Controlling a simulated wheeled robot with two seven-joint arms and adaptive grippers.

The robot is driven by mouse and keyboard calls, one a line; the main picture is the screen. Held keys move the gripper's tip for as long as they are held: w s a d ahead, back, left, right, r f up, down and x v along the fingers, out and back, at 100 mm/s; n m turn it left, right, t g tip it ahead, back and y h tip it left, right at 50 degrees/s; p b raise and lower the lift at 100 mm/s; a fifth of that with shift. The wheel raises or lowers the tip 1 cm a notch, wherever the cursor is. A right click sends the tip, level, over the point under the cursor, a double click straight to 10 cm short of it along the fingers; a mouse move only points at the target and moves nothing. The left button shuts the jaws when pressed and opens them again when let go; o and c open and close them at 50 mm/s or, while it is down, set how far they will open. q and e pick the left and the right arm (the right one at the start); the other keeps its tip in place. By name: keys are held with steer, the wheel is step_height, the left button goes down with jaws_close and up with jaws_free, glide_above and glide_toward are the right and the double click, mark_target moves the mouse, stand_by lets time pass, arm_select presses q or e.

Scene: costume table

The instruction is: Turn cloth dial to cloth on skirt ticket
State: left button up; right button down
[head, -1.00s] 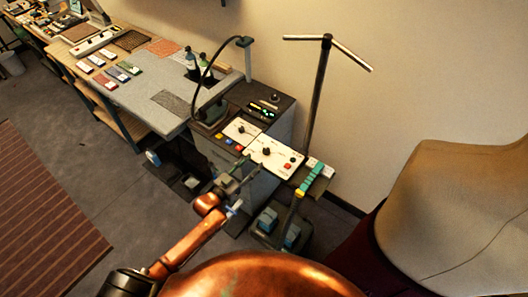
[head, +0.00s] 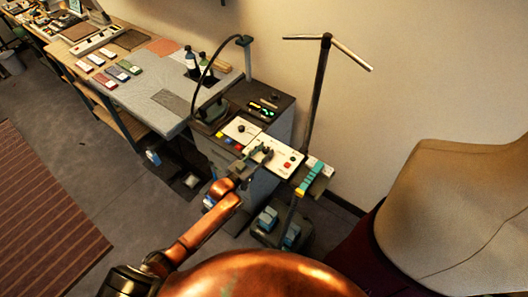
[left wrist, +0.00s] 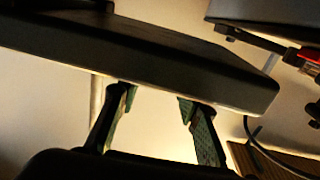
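A white control panel (head: 284,158) with a red button lies on the front of the grey cabinet. Its black dial, seen earlier, is now mostly hidden behind my left gripper (head: 261,153), which is over the panel's left part. In the left wrist view its two fingers (left wrist: 157,97) stand apart, with a dark slab edge across their tips; I cannot tell whether they touch the dial. A second white panel with a small black dial (head: 240,129) lies to the left. I cannot tell which is the cloth dial. No skirt ticket is readable. My right gripper is out of view.
A black unit with green lights (head: 262,107) sits behind the panels, beside a bent lamp arm (head: 206,78). A dark upright stand (head: 318,95) rises at the right. A dress form (head: 455,205) fills the right side. A worktable (head: 150,95) stands left.

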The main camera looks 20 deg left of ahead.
arm_select(q)
jaws_close()
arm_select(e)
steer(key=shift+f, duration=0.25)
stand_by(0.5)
arm_select(q)
steer(key=shift+a+f+m+h+b, duration=0.1)
steer(key=shift+m+h+b, duration=0.25)
steer(key=shift+b, duration=0.5)
steer(key=m+g+h+b, duration=0.2)
steer(key=b, duration=0.3)
steer(key=m+g+h+b, duration=0.2)
steer(key=b, duration=0.3)
steer(key=m+g+h+b, duration=0.2)
steer(key=h+b, duration=0.1)
steer(key=b, duration=0.2)
steer(key=shift+w+a+f+g+b, duration=0.3)
steer(key=shift+w+a+b, duration=0.05)
steer(key=shift+r+m+g+h+b, duration=0.3)
steer(key=shift+m+g+h+b, duration=0.4)
steer(key=shift+g+b, duration=0.5)
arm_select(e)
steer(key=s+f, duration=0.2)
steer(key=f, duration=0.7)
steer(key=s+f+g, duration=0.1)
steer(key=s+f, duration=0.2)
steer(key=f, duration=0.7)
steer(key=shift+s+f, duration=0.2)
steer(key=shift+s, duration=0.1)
